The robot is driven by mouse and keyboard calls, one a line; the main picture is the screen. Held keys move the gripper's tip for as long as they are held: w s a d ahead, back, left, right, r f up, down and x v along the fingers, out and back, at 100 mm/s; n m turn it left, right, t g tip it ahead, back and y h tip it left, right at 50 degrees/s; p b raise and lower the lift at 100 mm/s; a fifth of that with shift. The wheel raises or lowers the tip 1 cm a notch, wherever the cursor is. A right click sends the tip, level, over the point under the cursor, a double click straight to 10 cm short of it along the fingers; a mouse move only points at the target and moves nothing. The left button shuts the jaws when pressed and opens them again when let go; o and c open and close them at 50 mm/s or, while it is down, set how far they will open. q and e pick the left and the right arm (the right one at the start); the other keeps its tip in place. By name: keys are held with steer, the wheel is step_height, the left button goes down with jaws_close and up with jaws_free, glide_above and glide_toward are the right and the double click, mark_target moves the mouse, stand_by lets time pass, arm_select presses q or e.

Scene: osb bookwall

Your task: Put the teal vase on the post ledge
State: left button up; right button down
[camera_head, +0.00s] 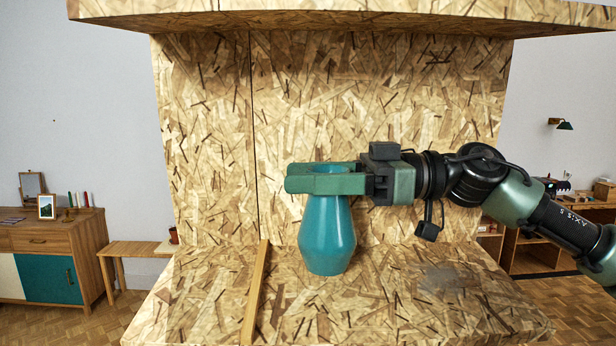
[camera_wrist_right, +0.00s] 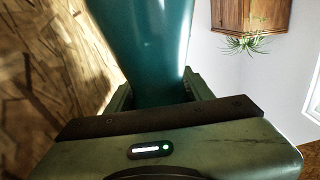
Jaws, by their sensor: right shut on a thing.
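The teal vase (camera_head: 327,235) is upright over the lower OSB shelf (camera_head: 400,300), in the middle of the head view. My right gripper (camera_head: 318,180) reaches in from the right and is shut on the vase around its neck, just below the rim. The vase's base looks close to or on the shelf; I cannot tell whether it touches. In the right wrist view the vase (camera_wrist_right: 145,45) fills the space between the fingers. My left gripper is not in view. I cannot tell which surface is the post ledge.
A wooden strip (camera_head: 256,290) runs front to back on the shelf, left of the vase. An OSB board (camera_head: 340,14) overhangs above, and an OSB back panel (camera_head: 380,100) stands behind. The shelf right of the vase is clear. A sideboard (camera_head: 60,255) and bench (camera_head: 135,250) stand at far left.

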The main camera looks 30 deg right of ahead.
steer(key=shift+w+f+b, duration=0.1)
steer(key=shift+f+b, duration=0.25)
steer(key=shift+f, duration=0.1)
steer(key=c, duration=0.8)
jaws_free()
steer(key=shift+o, duration=1)
steer(key=shift+r, duration=0.15)
